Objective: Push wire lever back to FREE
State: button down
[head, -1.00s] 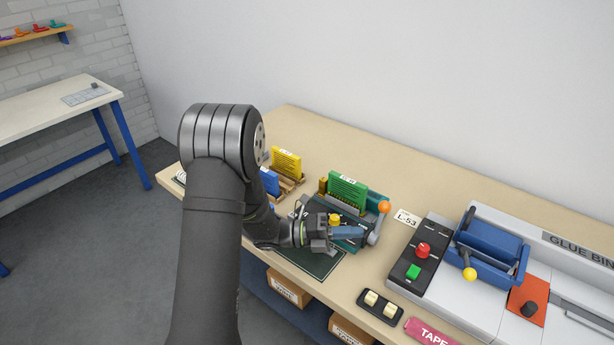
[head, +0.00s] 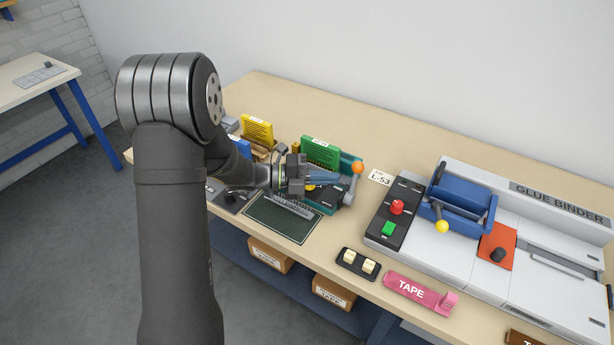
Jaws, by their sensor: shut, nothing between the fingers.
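The wire lever is a grey arm with an orange knob (head: 358,168) at the right end of a dark teal wire machine (head: 327,202). It stands up, leaning slightly right. My gripper (head: 335,178), with blue fingers, is shut and empty. It is just left of the lever, over the machine, with its tips pointing at the lever arm. I cannot tell whether the tips touch it. My gripper and wrist hide part of the machine, and no FREE marking is readable.
A green block of combs (head: 320,152) stands right behind my gripper. A yellow one (head: 257,130) is farther left. An L-53 card (head: 380,178) and the glue binder's black button panel (head: 396,212) lie to the right. A dark green mat (head: 282,220) is in front.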

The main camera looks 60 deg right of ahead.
jog(key=shift+s+d+f, duration=0.1)
jog(key=shift+s+d, duration=0.15)
jog(key=shift+d, duration=0.5)
jog(key=shift+s+d+f, duration=0.1)
jog(key=shift+s+d, duration=0.2)
jog(key=shift+d, duration=0.45)
jog(key=shift+s+d+f, duration=0.1)
jog(key=shift+s+d, duration=0.15)
jog(key=shift+d, duration=0.5)
jog(key=shift+s+d, duration=0.1)
jog(key=shift+d, duration=1)
jog(key=shift+r, duration=0.1)
jog(key=shift+a+r, duration=0.1)
jog(key=shift+a, duration=0.35)
send_near(354, 167)
jog(key=w+a, duration=0.1)
jog(key=a+r, duration=0.1)
jog(key=a, duration=0.1)
jog(key=w+a, duration=0.1)
jog(key=shift+w+a+r, duration=0.25)
jog(key=shift+w+a, duration=0.1)
